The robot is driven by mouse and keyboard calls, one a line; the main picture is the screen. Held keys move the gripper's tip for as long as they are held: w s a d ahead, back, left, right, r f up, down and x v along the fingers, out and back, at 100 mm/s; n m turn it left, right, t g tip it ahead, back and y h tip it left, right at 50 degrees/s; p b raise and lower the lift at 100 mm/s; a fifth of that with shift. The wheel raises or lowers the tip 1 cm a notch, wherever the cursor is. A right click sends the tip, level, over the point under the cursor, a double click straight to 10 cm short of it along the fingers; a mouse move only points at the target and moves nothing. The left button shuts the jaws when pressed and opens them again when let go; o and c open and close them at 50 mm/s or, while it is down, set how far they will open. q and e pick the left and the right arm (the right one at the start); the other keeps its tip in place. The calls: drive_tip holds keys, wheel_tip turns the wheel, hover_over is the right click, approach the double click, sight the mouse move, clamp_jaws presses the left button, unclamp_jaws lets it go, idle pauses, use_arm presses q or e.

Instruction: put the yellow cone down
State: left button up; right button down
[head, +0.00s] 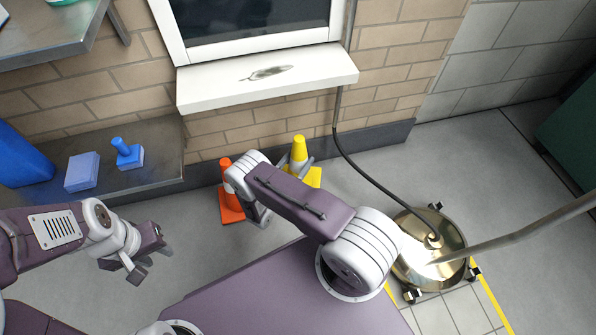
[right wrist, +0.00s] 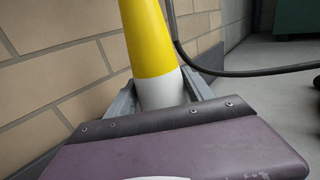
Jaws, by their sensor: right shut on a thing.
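The yellow cone (head: 298,150) has a white band and stands close to the brick wall, behind my right arm in the head view. Its yellow base shows partly below it. In the right wrist view the cone (right wrist: 148,38) rises upright between the fingers of my right gripper (right wrist: 162,92). The fingers are shut on the white band. The cone's base is hidden there, so I cannot tell whether it touches the floor. My left gripper (head: 140,264) is at the lower left of the head view, its fingers apart and empty.
An orange cone (head: 230,195) stands just left of the yellow one. A round brass machine (head: 430,250) with a hose and a long handle stands at the right. A dark bench (head: 150,150) at the left holds blue items. A window sill (head: 270,75) juts out above.

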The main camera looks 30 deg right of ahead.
drive_tip(key=shift+w+f, duration=0.1)
drive_tip(key=shift+w, duration=0.3)
wheel_tip(320, 180, down, 4)
drive_tip(key=b, duration=0.3)
drive_tip(key=shift+b, duration=0.3)
drive_tip(key=shift+f, duration=0.2)
drive_tip(key=shift+c, duration=1.9)
unclamp_jaws()
drive_tip(key=shift+r, duration=0.1)
